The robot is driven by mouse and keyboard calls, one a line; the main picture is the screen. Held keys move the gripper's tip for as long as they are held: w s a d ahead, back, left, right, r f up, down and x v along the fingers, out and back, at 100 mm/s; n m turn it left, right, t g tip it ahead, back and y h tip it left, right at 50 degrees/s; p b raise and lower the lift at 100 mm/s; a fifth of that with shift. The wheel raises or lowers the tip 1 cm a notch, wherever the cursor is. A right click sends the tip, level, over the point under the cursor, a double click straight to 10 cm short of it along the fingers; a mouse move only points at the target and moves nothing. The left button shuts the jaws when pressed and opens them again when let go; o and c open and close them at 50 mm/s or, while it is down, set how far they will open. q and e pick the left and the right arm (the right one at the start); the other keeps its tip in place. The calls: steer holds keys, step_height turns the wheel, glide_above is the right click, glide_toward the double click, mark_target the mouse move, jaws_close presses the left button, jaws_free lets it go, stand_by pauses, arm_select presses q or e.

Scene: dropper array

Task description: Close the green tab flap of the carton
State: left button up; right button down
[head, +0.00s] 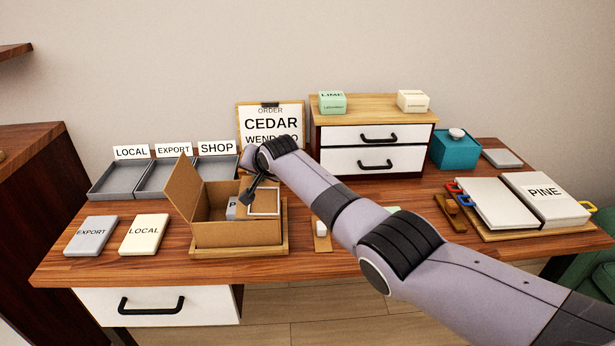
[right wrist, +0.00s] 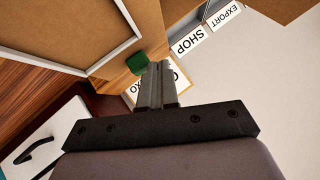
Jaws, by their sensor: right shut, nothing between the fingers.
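The brown carton (head: 237,234) stands on a wooden tray (head: 270,249) at the left-middle of the table. Its plain left flap (head: 183,188) stands up, tilted outward. A white-edged flap (head: 265,203) is at its right side; it fills the upper left of the right wrist view (right wrist: 85,25). The green tab (right wrist: 137,63) shows at that flap's edge in the right wrist view, beside my fingertips; I cannot tell whether they touch. The tab is hidden in the head view. My right gripper (head: 247,196) is shut and empty over the carton's right part. A grey item (head: 231,208) lies inside. My left gripper is not in view.
Grey trays (head: 118,180) and an order board (head: 271,125) stand behind the carton. EXPORT (head: 91,235) and LOCAL (head: 144,234) blocks lie to its left. A drawer cabinet (head: 373,136), a teal box (head: 455,149) and a binder (head: 492,203) stand to the right. My right arm crosses the table.

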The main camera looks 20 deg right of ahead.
steer(key=shift+w+a+f, duration=0.1)
steer(key=shift+a+f, duration=0.15)
steer(key=shift+f, duration=0.05)
steer(key=shift+r, duration=0.15)
stand_by(0.5)
steer(key=shift+r+p, duration=0.55)
steer(key=shift+r, duration=0.2)
steer(key=shift+r, duration=0.1)
